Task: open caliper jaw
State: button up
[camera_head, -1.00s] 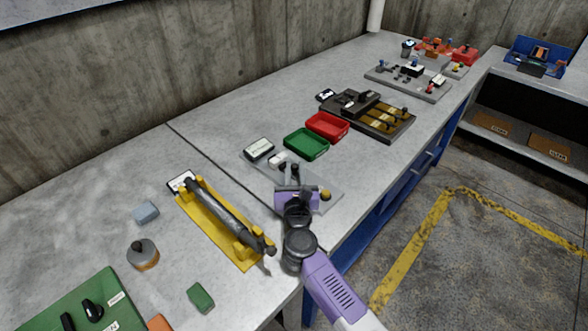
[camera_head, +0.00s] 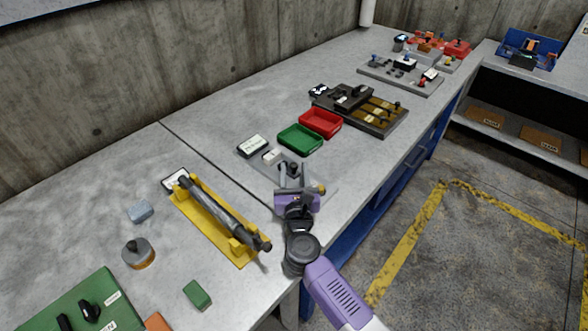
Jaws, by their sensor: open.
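A light grey plate (camera_head: 258,164) lies on the bench near its front edge and carries the caliper parts. A small white block (camera_head: 271,156) and a dark knob or post (camera_head: 292,169) stand on it. My purple and black gripper (camera_head: 295,174) is over the plate's front half, with its fingers apart on either side of the dark post in this view. I cannot tell whether they touch it. A yellow knob (camera_head: 322,188) shows just right of the fingers. The caliper's jaw cannot be made out clearly, as my gripper covers part of the plate.
A yellow cradle (camera_head: 228,247) holding a dark rod lies left of my gripper. A green tray (camera_head: 300,139), a red tray (camera_head: 320,123) and a dark fixture (camera_head: 365,108) stand behind the plate. A small display box (camera_head: 253,146) sits at the plate's back corner.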

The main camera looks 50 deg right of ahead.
jog(key=b+v, duration=0.1)
jog(key=v, duration=0.6)
dwell(0.5)
